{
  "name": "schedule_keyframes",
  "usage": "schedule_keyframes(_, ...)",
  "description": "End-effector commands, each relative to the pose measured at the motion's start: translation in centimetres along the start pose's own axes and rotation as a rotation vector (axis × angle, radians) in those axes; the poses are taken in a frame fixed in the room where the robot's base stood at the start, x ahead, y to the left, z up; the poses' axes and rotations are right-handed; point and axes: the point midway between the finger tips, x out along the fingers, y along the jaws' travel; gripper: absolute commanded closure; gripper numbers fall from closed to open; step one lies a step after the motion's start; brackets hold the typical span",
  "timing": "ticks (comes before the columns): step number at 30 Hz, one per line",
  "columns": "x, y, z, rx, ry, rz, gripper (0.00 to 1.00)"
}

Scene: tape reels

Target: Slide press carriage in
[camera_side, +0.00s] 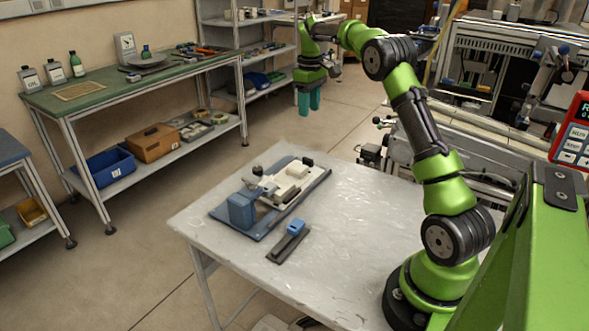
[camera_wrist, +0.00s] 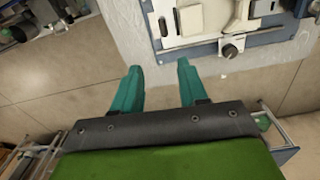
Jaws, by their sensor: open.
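The press fixture (camera_side: 262,232) sits on the white table in the side view, with a blue base plate and a blue block at its near left end. A cream-white part (camera_side: 290,182), which looks like the carriage, lies on it with dark pieces at its far end.
A dark strip with a small blue block (camera_side: 295,228) lies beside the fixture on the white table (camera_side: 345,265). The table's right part is clear. A green-topped bench (camera_side: 110,88) with bottles and tools stands at the left, shelving (camera_side: 225,50) behind.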

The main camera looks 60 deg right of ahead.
Motion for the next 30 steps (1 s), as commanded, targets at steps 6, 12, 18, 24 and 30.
schedule_keyframes(6,1.0,-0.5,0.4,-0.060,-0.018,-0.020,0.57)
schedule_keyframes(12,4.5,-0.6,0.5,-0.059,-0.020,-0.021,0.57)
schedule_keyframes(18,9.0,-0.6,0.6,-0.057,-0.019,-0.021,0.57)
schedule_keyframes(24,13.1,-0.7,0.6,-0.057,-0.017,-0.020,0.57)
schedule_keyframes(30,15.9,-0.8,0.6,-0.057,-0.016,-0.019,0.57)
